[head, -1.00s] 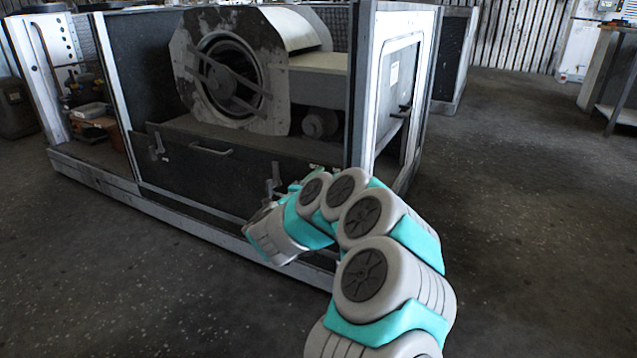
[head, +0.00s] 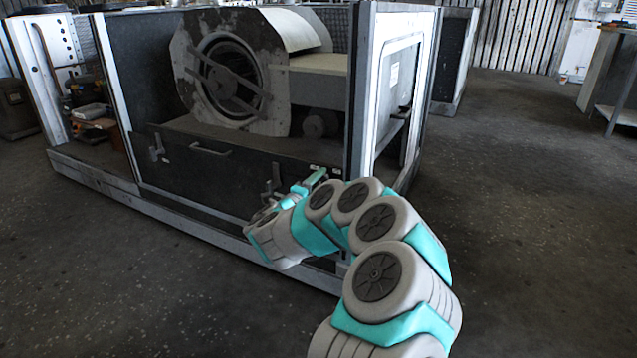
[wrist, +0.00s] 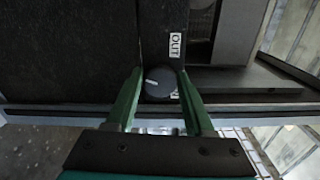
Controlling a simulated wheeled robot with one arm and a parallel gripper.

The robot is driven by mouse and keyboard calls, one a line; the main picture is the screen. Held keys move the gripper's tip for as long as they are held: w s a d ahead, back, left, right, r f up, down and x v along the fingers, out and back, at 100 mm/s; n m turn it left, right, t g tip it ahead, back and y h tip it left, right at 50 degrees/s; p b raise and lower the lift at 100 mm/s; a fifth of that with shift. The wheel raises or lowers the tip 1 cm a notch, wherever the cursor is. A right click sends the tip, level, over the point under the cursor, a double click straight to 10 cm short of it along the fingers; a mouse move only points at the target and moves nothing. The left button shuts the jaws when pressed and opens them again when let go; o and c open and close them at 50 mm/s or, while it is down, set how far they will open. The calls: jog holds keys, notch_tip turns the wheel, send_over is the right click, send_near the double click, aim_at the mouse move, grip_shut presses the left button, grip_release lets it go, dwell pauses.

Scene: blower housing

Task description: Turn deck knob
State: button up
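The deck knob (wrist: 160,84) is a round dark knob with a pale pointer line, and it shows in the wrist view. My gripper (wrist: 160,75) has its two green fingers on either side of the knob, with the knob between the tips. A small gap shows on the left side. The right finger is very close to the knob, and I cannot tell whether it touches. In the head view my gripper (head: 316,180) is at the right front of the blower housing (head: 220,172). The knob cannot be made out there.
An "OUT" label (wrist: 175,45) is just beyond the knob, and another label is partly hidden by the right finger. A handle (head: 210,150) and latches (head: 156,148) project from the front panel. A pale corner post (head: 362,100) stands close to my gripper. The floor at right is open.

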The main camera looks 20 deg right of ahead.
jog(key=o, duration=0.4)
jog(key=shift+p+v, duration=0.45)
jog(key=shift+v, duration=3.45)
